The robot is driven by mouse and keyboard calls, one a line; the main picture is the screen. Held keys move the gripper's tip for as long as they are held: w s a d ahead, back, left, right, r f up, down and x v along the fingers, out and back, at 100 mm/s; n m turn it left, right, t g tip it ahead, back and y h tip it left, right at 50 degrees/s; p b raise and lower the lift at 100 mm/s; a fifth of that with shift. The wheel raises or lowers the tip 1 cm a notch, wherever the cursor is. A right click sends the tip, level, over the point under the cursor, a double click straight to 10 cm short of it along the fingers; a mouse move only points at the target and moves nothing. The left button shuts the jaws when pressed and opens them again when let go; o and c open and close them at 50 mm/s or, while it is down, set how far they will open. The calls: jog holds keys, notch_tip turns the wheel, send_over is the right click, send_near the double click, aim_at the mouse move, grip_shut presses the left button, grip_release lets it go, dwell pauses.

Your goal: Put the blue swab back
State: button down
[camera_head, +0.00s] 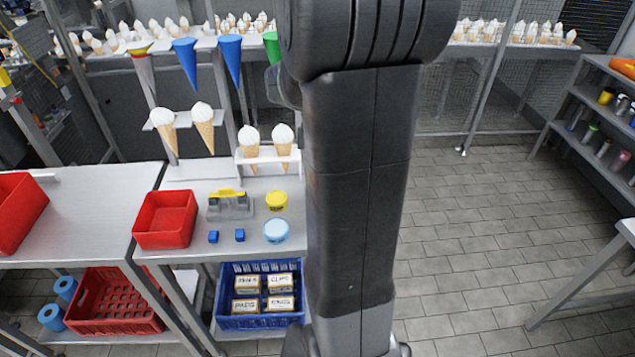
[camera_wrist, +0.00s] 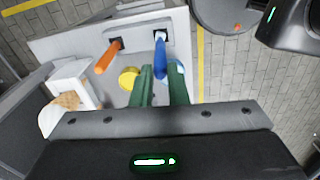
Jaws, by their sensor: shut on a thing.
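In the wrist view, the blue swab (camera_wrist: 160,62) has its near end between the two green fingers of my gripper (camera_wrist: 161,78). My gripper is shut on it. In the head view my arm hides the swabs and my gripper.
A yellow pot (camera_head: 277,200) and light blue pot (camera_head: 276,231) stand on the table near a red bin (camera_head: 165,220), a yellow-handled grey holder (camera_head: 230,205) and two small blue blocks (camera_head: 240,235). A white cone rack (camera_head: 268,157) stands behind. The tiled floor at right is open.

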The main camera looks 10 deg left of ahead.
jog(key=shift+f, duration=1.95)
jog(key=c, duration=1.4)
grip_release()
jog(key=shift+c, duration=0.2)
notch_tip(320, 180, up, 12)
jog(key=shift+d, duration=0.15)
